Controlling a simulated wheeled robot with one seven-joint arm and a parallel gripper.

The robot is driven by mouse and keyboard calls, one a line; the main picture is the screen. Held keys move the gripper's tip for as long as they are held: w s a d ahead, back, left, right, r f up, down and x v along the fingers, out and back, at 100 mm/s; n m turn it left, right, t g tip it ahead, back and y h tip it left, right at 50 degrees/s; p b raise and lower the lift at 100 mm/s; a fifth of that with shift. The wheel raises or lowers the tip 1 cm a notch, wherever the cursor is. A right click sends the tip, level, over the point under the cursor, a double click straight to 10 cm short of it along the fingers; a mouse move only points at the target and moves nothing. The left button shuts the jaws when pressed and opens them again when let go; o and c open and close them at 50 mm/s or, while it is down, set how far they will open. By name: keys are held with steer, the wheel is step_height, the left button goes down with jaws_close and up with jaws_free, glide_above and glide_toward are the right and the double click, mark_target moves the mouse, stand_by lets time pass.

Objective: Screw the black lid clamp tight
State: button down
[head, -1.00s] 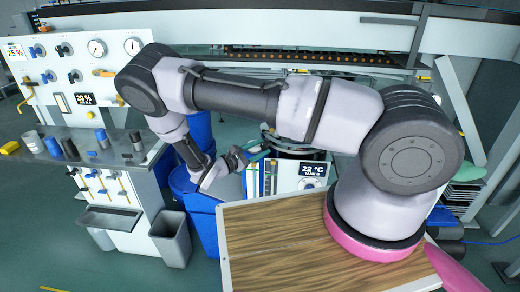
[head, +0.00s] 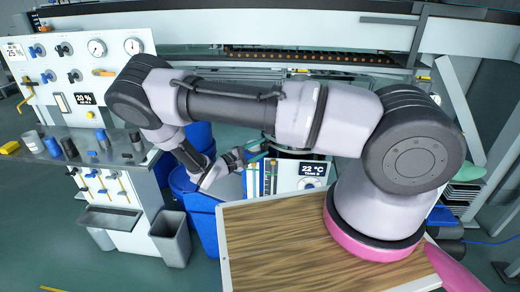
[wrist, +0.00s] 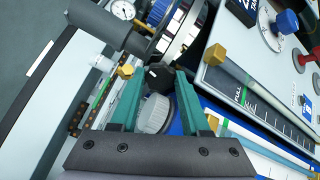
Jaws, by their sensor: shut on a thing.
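The black lid clamp (wrist: 158,77) shows in the wrist view as a dark faceted knob between the tips of my teal fingers. My gripper (wrist: 157,82) is shut on it, with one finger on each side. In the head view my gripper (head: 256,153) is at the tank's left side, and the clamp is too small to make out there. A shiny metal rim (wrist: 180,40) lies just beyond the clamp. How tight the clamp is cannot be told.
A grey ribbed knob (wrist: 154,113) lies between my fingers, nearer the palm. A panel with gauge tubes and brass fittings (wrist: 245,85) stands close on the right. A pressure gauge (wrist: 123,10) is at the upper left. Blue bins (head: 205,230) stand below my arm.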

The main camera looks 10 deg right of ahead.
stand_by(0.3)
steer(key=shift+c, duration=1.9)
jaws_free()
steer(key=shift+s+a, duration=0.1)
steer(key=shift+f, duration=0.1)
